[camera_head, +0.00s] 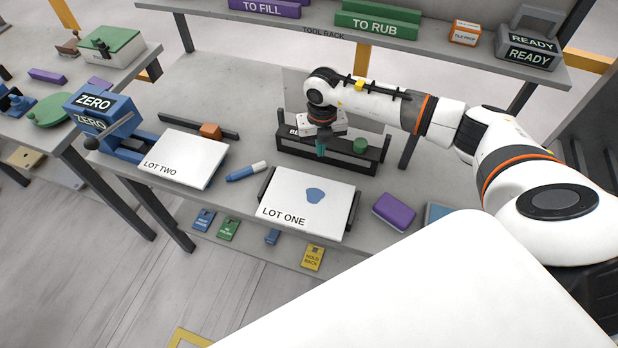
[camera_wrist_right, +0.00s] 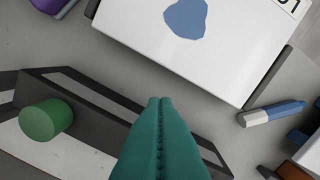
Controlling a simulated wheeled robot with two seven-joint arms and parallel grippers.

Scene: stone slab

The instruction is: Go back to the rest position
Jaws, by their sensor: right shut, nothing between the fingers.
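My right gripper (camera_head: 321,150) reaches in from the right and points down over the black rack with a label starting "BE" (camera_head: 286,146). In the right wrist view its teal fingers (camera_wrist_right: 160,103) are pressed together with nothing between them. A green knob (camera_head: 360,146) stands on the rack beside the gripper, and it also shows in the right wrist view (camera_wrist_right: 46,120). The white LOT ONE board (camera_head: 290,205), with a blue patch (camera_head: 315,195) on it, lies in front of the rack. My left gripper is not in view.
A LOT TWO board (camera_head: 185,160), a blue-and-white marker (camera_head: 246,172) and a purple block (camera_head: 394,211) lie on the slab. A blue ZERO device (camera_head: 103,115) stands left. The tool rack shelf (camera_head: 330,42) with green and purple blocks runs behind my arm. Small tags lie along the front.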

